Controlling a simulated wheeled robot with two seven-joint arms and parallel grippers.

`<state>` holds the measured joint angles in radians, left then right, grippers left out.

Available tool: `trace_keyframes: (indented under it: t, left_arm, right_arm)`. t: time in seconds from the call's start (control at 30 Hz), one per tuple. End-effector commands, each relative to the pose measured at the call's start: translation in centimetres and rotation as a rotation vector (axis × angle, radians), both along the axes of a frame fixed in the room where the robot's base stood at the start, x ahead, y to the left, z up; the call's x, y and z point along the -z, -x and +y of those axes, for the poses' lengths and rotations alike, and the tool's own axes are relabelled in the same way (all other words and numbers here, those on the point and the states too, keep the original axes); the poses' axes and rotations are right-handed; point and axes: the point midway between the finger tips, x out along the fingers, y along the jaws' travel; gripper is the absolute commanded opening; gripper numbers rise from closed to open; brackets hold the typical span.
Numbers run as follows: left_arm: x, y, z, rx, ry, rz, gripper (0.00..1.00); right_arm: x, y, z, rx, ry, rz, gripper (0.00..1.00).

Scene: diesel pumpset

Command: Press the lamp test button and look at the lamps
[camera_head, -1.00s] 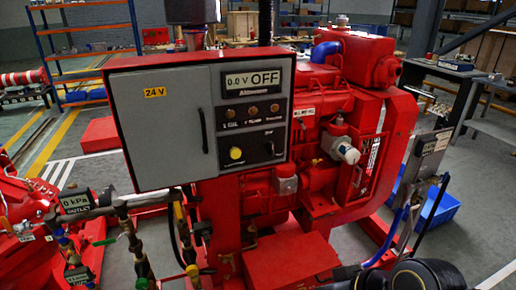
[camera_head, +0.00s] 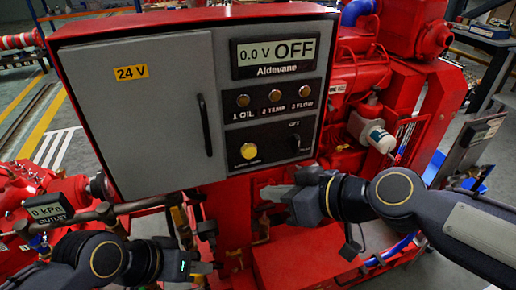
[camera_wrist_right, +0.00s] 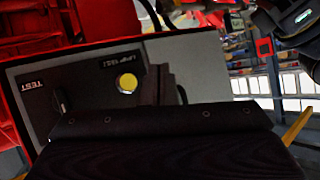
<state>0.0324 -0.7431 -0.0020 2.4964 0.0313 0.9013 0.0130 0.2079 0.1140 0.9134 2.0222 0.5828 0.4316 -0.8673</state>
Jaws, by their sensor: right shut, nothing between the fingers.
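The yellow lamp test button (camera_head: 248,152) is on the lower part of the panel's dark control plate. It also shows in the right wrist view (camera_wrist_right: 127,83), above the gripper's dark body. Three lamps, 1 OIL (camera_head: 243,101), 2 TEMP (camera_head: 275,96) and 3 FLOW (camera_head: 306,92), sit in a row above it and look dull amber-brown. The display (camera_head: 275,57) reads 0.0 V OFF. My right gripper (camera_head: 268,193) is shut and empty, below and right of the button, apart from it. My left gripper (camera_head: 218,267) is low at the bottom left; its fingers are small and dark.
A black rotary switch (camera_head: 295,143) sits right of the button. The red-framed grey cabinet has a door handle (camera_head: 204,124). Pipes and an outlet gauge (camera_head: 49,212) are at lower left. The red engine stands behind, on the right.

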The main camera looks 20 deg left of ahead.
Motion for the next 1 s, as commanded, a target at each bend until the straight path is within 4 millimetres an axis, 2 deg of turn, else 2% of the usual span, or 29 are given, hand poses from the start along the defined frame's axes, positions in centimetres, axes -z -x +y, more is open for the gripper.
trace_keyframes:
  t: [0.27,0.73,1.0]
  left_arm:
    - [-0.6,0.0,0.0,0.0,0.0,0.0,0.36]
    - [-6.0,0.0,0.0,0.0,0.0,0.0,0.36]
    - [-6.0,0.0,0.0,0.0,0.0,0.0,0.36]
  right_arm:
    - [-0.2,-0.3,0.1,-0.001,0.001,0.003,0.0]
    - [-0.4,-5.1,3.6,-0.002,0.003,0.006,0.0]
    - [0.0,-7.0,4.7,0.0,0.002,0.002,0.0]
